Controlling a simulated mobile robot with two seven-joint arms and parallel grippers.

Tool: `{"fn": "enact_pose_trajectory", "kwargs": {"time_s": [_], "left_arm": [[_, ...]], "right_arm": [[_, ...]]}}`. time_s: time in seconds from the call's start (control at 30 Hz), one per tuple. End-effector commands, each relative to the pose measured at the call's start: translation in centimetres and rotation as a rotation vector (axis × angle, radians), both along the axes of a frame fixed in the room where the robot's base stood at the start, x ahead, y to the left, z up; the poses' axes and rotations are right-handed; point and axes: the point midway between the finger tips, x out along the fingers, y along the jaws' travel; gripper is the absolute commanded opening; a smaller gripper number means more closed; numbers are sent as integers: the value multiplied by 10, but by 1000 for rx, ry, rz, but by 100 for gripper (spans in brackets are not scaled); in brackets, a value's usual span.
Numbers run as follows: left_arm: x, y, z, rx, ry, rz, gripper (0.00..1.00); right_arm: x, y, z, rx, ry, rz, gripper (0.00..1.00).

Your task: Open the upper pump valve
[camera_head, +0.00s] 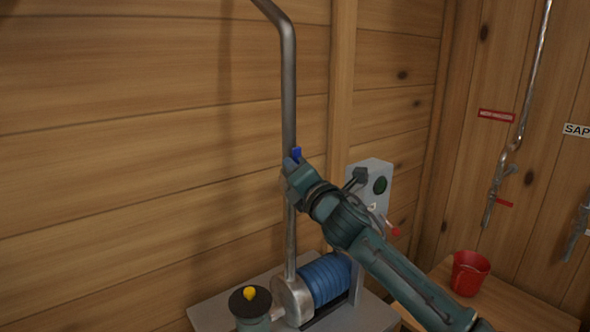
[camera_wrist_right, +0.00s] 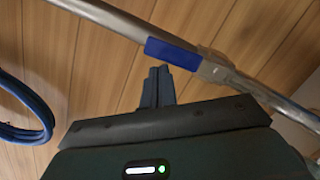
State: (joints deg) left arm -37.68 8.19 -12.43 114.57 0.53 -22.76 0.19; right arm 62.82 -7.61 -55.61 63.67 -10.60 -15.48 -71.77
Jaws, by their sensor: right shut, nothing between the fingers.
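The upper pump valve shows as a blue handle (camera_head: 297,152) on the upright metal pipe (camera_head: 289,90). In the right wrist view the blue handle (camera_wrist_right: 172,53) lies nearly along the pipe (camera_wrist_right: 120,20) and joins a silver fitting (camera_wrist_right: 215,67). My right gripper (camera_head: 289,166) is at the pipe just below the handle's visible tip and hides the fitting in the head view. In the wrist view its fingers (camera_wrist_right: 157,72) are together and empty, with tips close beside the handle. I cannot tell whether they touch it. My left gripper is not in view.
The pump (camera_head: 293,300) with its blue ribbed motor (camera_head: 325,279) stands below my right arm. A grey switch box (camera_head: 371,178) is behind the arm. A red bucket (camera_head: 469,272) sits on a wooden surface at right. The wooden wall is close behind the pipe.

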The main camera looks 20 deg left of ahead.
Motion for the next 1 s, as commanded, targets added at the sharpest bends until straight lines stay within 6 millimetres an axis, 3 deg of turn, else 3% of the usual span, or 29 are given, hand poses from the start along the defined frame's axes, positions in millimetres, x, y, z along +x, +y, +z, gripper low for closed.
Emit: {"fn": "enact_pose_trajectory", "kwargs": {"time_s": [0.63, 1.0], "left_arm": [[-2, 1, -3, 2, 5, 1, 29], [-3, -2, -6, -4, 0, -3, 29]], "right_arm": [[-3, -4, -1, 0, -1, -1, 0], [-41, -39, -10, -1, -1, 0, 0]]}}
